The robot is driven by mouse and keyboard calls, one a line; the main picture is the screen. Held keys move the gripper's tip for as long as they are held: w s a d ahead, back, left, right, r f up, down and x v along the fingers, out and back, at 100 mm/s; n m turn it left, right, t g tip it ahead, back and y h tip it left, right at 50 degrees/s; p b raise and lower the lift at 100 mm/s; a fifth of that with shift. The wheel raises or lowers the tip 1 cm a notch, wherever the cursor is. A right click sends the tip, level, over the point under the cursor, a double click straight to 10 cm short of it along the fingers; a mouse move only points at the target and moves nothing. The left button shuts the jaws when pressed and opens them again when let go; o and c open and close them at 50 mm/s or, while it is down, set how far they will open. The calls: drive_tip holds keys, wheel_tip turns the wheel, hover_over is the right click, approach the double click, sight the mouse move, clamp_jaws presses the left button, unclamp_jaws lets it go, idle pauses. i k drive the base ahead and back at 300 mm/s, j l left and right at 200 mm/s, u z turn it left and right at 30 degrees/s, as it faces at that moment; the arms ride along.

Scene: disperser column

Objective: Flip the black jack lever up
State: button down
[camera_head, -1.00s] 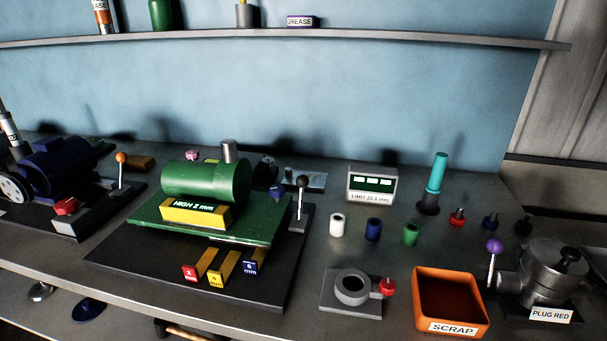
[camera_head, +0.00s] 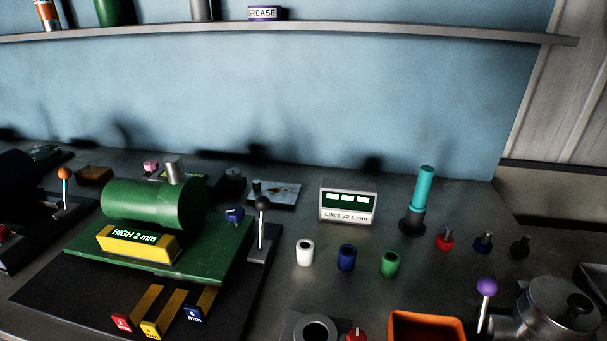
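The black jack lever (camera_head: 261,223) is a thin metal rod with a black ball on top. It stands roughly upright on a small grey base at the right edge of the green machine (camera_head: 155,205). The green machine has a green cylinder on a green plate, with a yellow block marked "HIGH 2 mm" in front. My gripper is not in view.
Red, yellow and blue mm tabs (camera_head: 151,327) lie before the machine. White, blue and green cups (camera_head: 347,257) and a limit display (camera_head: 348,203) stand to the right. An orange-ball lever (camera_head: 65,187) is left, a purple-ball lever (camera_head: 486,300) right. An orange bin (camera_head: 427,325) is at the bottom.

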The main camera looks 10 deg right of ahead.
sight(263, 204)
drive_tip(key=i+j+z, duration=0.15)
drive_tip(key=j+z, duration=0.15)
drive_tip(key=j, duration=0.45)
drive_tip(key=j+z, duration=0.35)
drive_tip(key=j, duration=0.4)
drive_tip(key=j+z, duration=0.15)
drive_tip(key=j, duration=3.2)
